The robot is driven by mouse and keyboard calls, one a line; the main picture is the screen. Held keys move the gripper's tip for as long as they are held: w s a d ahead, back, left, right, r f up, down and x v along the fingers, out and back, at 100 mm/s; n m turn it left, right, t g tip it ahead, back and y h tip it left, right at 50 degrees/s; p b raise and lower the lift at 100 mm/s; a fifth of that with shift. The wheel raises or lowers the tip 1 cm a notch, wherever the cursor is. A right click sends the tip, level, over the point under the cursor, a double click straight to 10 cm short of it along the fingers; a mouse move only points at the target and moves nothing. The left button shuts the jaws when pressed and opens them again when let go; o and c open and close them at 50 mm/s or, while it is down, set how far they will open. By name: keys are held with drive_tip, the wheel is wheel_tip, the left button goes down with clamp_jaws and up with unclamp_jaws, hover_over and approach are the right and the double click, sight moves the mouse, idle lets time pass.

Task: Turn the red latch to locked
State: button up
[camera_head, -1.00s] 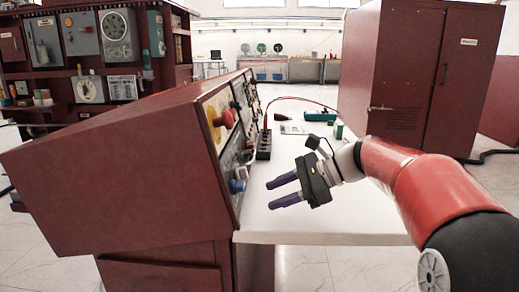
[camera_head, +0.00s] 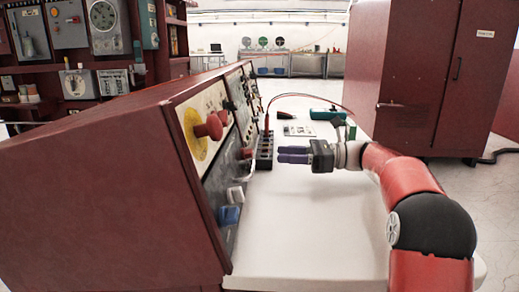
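The red latch (camera_head: 209,127) is a red knob on a round yellow plate (camera_head: 190,130), high on the sloped face of the maroon control console (camera_head: 110,190). The angle does not show clearly which position it is set to. My gripper (camera_head: 279,154) is over the white worktop (camera_head: 300,225), to the right of the latch and apart from it. Its two purple fingers point left toward the console face, with a narrow gap between them and nothing held.
A blue knob (camera_head: 228,215) and a white handle (camera_head: 236,195) stick out below the latch. A dark terminal block (camera_head: 264,150) with a red cable stands beside my fingertips. A green tool (camera_head: 327,114) lies farther back. The front worktop is clear.

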sight(248, 154)
drive_tip(key=a, duration=0.7)
drive_tip(key=shift+a+b, duration=0.3)
drive_tip(key=c, duration=0.7)
